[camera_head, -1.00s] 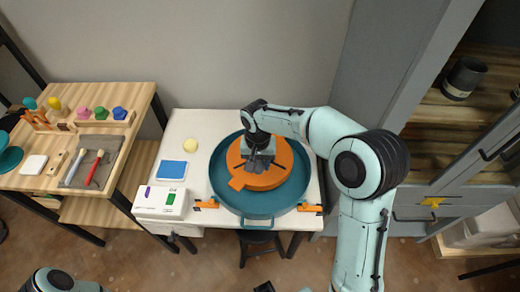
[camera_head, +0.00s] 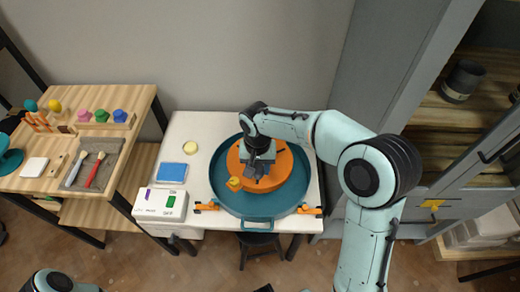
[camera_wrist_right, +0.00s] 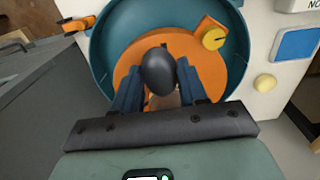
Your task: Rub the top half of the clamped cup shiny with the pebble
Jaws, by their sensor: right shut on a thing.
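My right gripper (camera_head: 258,170) is over the orange wheel head (camera_head: 293,178), inside the round teal basin (camera_head: 222,200). In the right wrist view my right gripper (camera_wrist_right: 160,84) is shut on a dark, smooth, egg-shaped pebble (camera_wrist_right: 158,70). The orange wheel head (camera_wrist_right: 205,75) lies beneath the pebble. A small brownish patch (camera_wrist_right: 166,100) shows between the fingers below the pebble; I cannot tell whether it is the cup. The cup is otherwise hidden by my gripper, so contact with the pebble cannot be seen. My left gripper is out of view.
An orange block with a yellow knob (camera_wrist_right: 213,38) sits at the wheel head's edge. Left of the basin are a blue pad (camera_head: 171,172), a pale yellow disc (camera_head: 190,147) and a white box (camera_head: 160,204). A wooden bench (camera_head: 70,140) with tools stands further left.

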